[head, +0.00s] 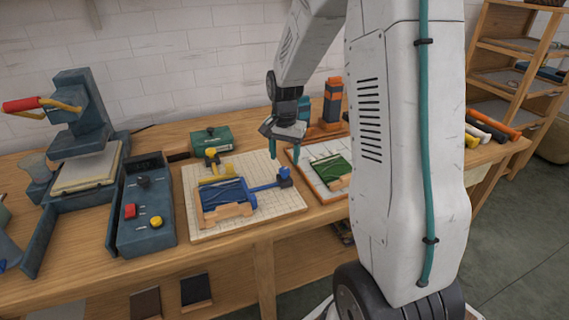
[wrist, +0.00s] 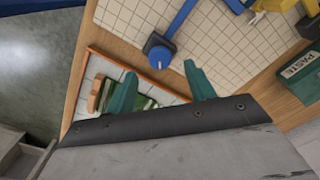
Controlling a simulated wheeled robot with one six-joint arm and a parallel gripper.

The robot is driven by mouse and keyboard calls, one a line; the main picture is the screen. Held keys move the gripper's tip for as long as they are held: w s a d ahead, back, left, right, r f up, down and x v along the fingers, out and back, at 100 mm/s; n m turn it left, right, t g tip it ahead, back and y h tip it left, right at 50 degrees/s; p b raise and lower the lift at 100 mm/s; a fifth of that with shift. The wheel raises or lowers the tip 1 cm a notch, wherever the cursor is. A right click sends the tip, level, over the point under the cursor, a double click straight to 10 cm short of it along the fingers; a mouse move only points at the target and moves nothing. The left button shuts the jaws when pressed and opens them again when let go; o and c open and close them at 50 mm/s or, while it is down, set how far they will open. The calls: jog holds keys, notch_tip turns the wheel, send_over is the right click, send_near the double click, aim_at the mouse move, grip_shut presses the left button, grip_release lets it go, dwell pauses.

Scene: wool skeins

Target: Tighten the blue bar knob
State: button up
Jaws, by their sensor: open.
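The blue bar knob (head: 284,173) sits at the right end of a blue bar (head: 262,187) on a cream gridded board (head: 270,208). The bar runs left to a blue clamp frame around a dark blue skein (head: 222,194). In the wrist view the knob (wrist: 160,56) is a round blue cap on a dark block, just beyond the fingertips. My gripper (head: 284,146) is above and behind the knob in the head view. In the wrist view its teal fingers (wrist: 160,82) are apart, with nothing between them. They do not appear to touch the knob.
A yellow clamp with its knob (head: 211,156) stands at the board's back. A second board (head: 305,160) with a green skein lies to the right. A green paste box (head: 212,140), a control box (head: 146,226) and a red-handled press (head: 85,125) are further left.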

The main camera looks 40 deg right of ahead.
aim_at(285, 169)
jog(key=shift+r, duration=1.75)
jog(key=s+a+r+n, duration=0.4)
jog(key=s+a, duration=0.1)
jog(key=s, duration=0.4)
jog(key=s+a+r+n+t, duration=0.1)
jog(key=s+a+r+n, duration=0.3)
jog(key=s, duration=0.5)
jog(key=s+a+r+n, duration=0.3)
jog(key=s+a+r, duration=0.2)
jog(key=s+a, duration=0.3)
jog(key=shift+s+n, duration=0.4)
jog(key=shift+s, duration=0.3)
